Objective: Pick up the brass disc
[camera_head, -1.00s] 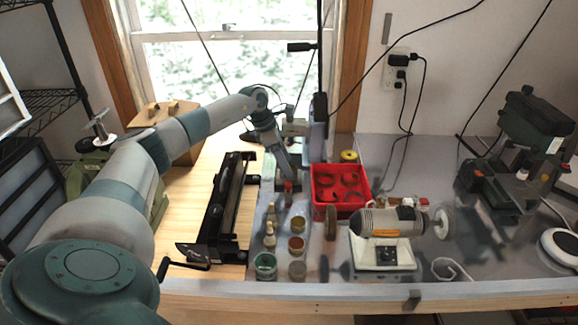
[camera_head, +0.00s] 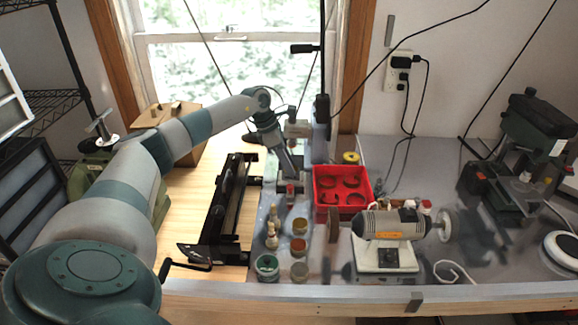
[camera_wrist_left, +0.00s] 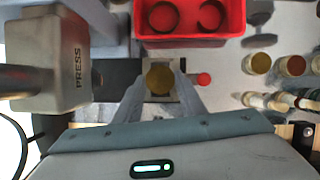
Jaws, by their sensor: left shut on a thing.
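The brass disc (camera_wrist_left: 160,78) is a round yellow-brown piece in the left wrist view, between the fingertips of my left gripper (camera_wrist_left: 161,84). The fingers are shut on its sides, over the pale base plate of a grey press (camera_wrist_left: 62,58) marked PRESS. In the head view my left gripper (camera_head: 288,166) points down beside the press (camera_head: 297,130), left of the red bin, and the disc cannot be made out there. My right gripper is not in view.
Several small jars (camera_head: 299,247) and bottles stand in front. A black long tool (camera_head: 228,205) lies left. A bench grinder (camera_head: 390,225) is at right. A small red-topped item (camera_wrist_left: 203,79) is close to the fingers.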

